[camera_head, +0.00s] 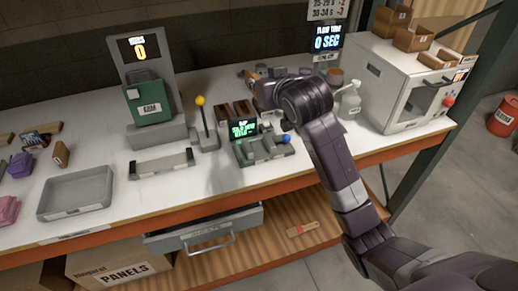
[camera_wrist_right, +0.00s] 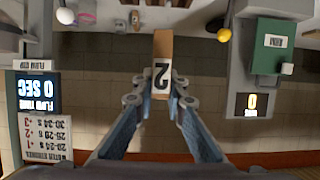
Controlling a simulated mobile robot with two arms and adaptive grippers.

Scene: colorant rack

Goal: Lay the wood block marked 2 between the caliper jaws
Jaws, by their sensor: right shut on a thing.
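The wood block marked 2 (camera_wrist_right: 162,76) is in my right gripper (camera_wrist_right: 161,98) in the right wrist view. The two fingers are closed on its sides, and its number faces the camera upside down. In the head view my right gripper (camera_head: 264,92) is raised over the back of the bench, and my own arm partly hides it. The caliper, a grey device (camera_head: 268,156) with a green-lit display (camera_head: 243,128) and a blue knob, stands on the bench in front of and below the gripper. The gripper is apart from it. My left gripper is not in view.
Dark brown blocks (camera_head: 234,109) sit behind the caliper. A white bottle (camera_head: 349,101) and an oven (camera_head: 402,85) are to the right.

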